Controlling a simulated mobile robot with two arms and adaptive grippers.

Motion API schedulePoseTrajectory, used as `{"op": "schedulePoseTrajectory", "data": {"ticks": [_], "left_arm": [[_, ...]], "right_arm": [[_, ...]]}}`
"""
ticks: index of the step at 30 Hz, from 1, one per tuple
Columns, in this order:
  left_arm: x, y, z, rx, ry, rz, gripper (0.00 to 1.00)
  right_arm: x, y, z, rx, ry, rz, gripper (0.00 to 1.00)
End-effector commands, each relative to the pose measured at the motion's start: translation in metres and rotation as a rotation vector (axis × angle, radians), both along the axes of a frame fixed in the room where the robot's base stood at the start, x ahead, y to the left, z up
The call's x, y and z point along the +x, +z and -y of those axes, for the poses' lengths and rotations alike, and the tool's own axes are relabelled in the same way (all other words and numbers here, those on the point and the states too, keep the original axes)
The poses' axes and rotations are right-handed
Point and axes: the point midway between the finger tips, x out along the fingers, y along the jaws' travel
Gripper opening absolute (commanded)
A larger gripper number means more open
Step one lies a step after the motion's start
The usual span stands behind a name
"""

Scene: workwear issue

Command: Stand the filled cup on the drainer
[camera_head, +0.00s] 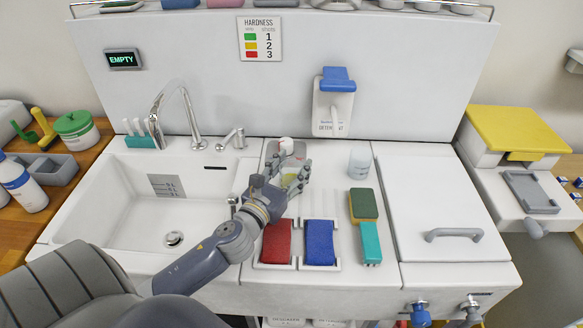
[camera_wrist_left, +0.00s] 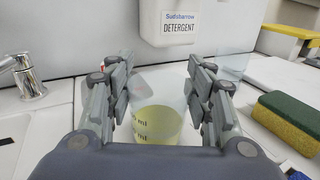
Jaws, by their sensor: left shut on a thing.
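A clear cup (camera_head: 291,179) with pale yellow liquid is between the fingers of my left gripper (camera_head: 286,178). In the left wrist view the cup (camera_wrist_left: 158,112) looks upright, with dark volume marks on its wall, and the fingers (camera_wrist_left: 160,100) are shut on it from both sides. I cannot tell whether its base touches the surface below. The white drainer (camera_head: 336,205), with faint grooves, lies right of the sink, below and beside my left gripper. My right gripper is not in view.
Another clear cup (camera_head: 359,164) stands at the back right. A green-yellow sponge (camera_head: 363,205) and a teal brush (camera_head: 370,243) lie right of the gripper. Red (camera_head: 276,242) and blue (camera_head: 320,242) pads sit in front. The sink (camera_head: 165,210) is left; a detergent dispenser (camera_head: 333,105) hangs behind.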

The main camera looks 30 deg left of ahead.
Motion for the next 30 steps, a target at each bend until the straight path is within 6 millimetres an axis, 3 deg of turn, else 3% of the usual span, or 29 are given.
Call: {"op": "schedulePoseTrajectory", "data": {"ticks": [4,5,7,19,30], "left_arm": [[0.0,-0.004,0.0,0.0,0.0,0.0,0.23],[0.0,-0.003,0.0,0.0,0.0,0.0,0.55],[0.0,-0.003,0.0,0.0,0.0,0.0,0.69],[0.0,0.003,0.0,0.0,0.0,0.001,0.69],[-0.051,-0.002,0.005,-0.001,-0.001,-0.001,0.69]], "right_arm": [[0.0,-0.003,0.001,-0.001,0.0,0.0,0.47],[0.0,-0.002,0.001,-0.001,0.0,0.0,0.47],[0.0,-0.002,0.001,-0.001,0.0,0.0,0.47],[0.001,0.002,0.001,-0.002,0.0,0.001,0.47],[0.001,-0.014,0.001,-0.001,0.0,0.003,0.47]]}}
